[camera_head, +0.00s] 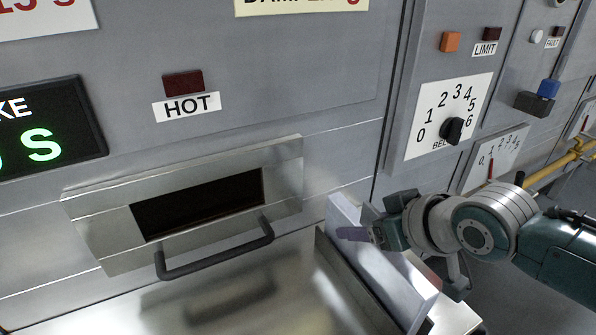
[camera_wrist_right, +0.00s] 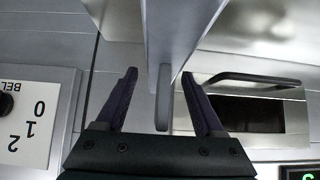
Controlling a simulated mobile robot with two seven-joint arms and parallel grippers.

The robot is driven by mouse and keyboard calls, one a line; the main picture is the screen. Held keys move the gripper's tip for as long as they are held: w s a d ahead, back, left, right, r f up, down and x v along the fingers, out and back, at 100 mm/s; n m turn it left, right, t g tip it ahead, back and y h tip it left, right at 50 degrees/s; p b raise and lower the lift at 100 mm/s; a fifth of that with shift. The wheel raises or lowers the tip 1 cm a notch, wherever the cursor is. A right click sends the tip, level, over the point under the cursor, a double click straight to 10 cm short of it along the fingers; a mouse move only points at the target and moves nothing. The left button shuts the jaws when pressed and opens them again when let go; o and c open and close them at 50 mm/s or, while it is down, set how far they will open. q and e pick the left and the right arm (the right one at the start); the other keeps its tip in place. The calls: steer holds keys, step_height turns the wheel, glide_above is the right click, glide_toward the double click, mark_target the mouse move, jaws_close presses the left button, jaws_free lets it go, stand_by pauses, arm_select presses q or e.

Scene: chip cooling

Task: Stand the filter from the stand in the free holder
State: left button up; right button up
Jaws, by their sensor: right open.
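A pale flat slab that looks like the filter (camera_head: 412,284) stands on edge, leaning slightly, in a low metal stand (camera_head: 345,282) at the right end of the shelf. My right gripper (camera_head: 362,231) is at its upper part, with one purple finger across its near side. In the right wrist view the open gripper (camera_wrist_right: 159,74) has a finger on each side of the slab's edge (camera_wrist_right: 178,35). A grey tab (camera_wrist_right: 162,98) on the slab sits between the fingers, with gaps visible on both sides. I cannot clearly make out a free holder. My left gripper is not in view.
A shiny metal shelf (camera_head: 240,315) lies in front of the panel wall. A dark slot (camera_head: 198,203) with a black bar handle (camera_head: 215,250) is at left, under the HOT label (camera_head: 187,106). A dial (camera_head: 452,130) is on the wall above my right arm.

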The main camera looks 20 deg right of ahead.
steer(key=shift+c, duration=0.3)
jaws_close()
stand_by(1.1)
